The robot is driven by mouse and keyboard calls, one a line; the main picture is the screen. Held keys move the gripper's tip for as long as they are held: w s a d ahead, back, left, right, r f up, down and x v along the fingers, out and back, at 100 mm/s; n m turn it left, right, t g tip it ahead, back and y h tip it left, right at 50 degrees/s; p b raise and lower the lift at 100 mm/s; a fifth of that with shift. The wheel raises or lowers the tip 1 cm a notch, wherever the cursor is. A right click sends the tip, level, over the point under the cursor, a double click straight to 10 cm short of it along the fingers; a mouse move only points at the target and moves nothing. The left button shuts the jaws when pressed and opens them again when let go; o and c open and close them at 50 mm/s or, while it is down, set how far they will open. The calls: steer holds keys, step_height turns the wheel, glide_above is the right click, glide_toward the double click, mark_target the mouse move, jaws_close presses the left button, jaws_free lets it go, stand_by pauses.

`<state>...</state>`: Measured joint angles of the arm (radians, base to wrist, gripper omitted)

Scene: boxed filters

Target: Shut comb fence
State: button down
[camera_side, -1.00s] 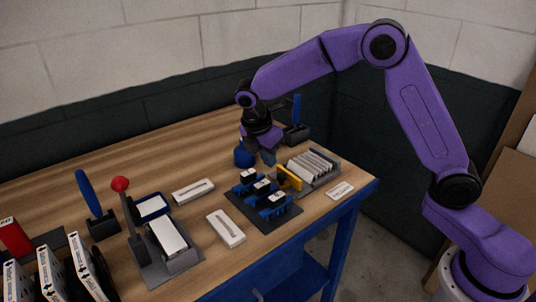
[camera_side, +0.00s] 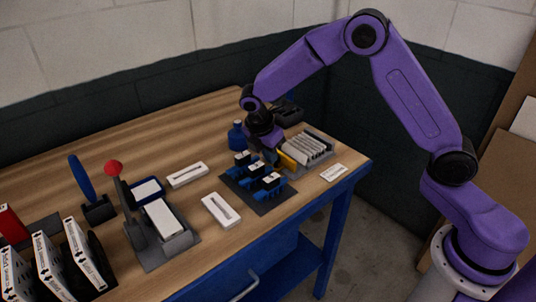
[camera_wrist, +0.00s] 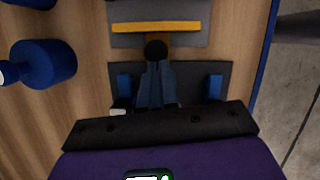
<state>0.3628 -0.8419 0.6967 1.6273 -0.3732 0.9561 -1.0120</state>
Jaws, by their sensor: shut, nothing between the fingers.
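The comb fence (camera_side: 286,161) is a yellow panel at the near-left end of the grey comb tray (camera_side: 324,165), where several pale plates stand in a row. In the side view my gripper partly hides the fence. In the wrist view the fence shows as a yellow bar (camera_wrist: 155,27) across a grey base, with a dark round knob (camera_wrist: 156,49) below it. My gripper (camera_side: 270,161) is low beside the fence's left side, fingers shut and empty. In the wrist view the fingertips (camera_wrist: 155,68) lie just below the knob; I cannot tell whether they touch it.
A dark plate with several blue-and-black holders (camera_side: 262,183) stands just left of the tray. A blue bottle (camera_side: 237,136) is behind my gripper. A white label (camera_side: 334,173) lies near the right table edge. A red-knobbed lever press (camera_side: 160,230) stands further left.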

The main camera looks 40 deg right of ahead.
steer(key=d, duration=0.3)
steer(key=shift+d, duration=0.1)
steer(key=v, duration=1)
steer(key=w+a+m+g, duration=0.1)
steer(key=w+a+m, duration=0.2)
steer(key=a+m, duration=0.15)
glide_toward(283, 161)
steer(key=shift+n, duration=0.45)
steer(key=a+f, duration=0.1)
steer(key=a, duration=0.1)
steer(key=w+a+f, duration=0.1)
steer(key=a+f, duration=0.1)
steer(key=shift+w+a+f, duration=0.1)
steer(key=shift+f, duration=0.05)
steer(key=d, duration=0.1)
steer(key=d+f, duration=0.1)
steer(key=d, duration=0.1)
steer(key=shift+s, duration=0.2)
steer(key=shift+s+d, duration=0.1)
steer(key=shift+d, duration=0.4)
steer(key=shift+d, duration=0.1)
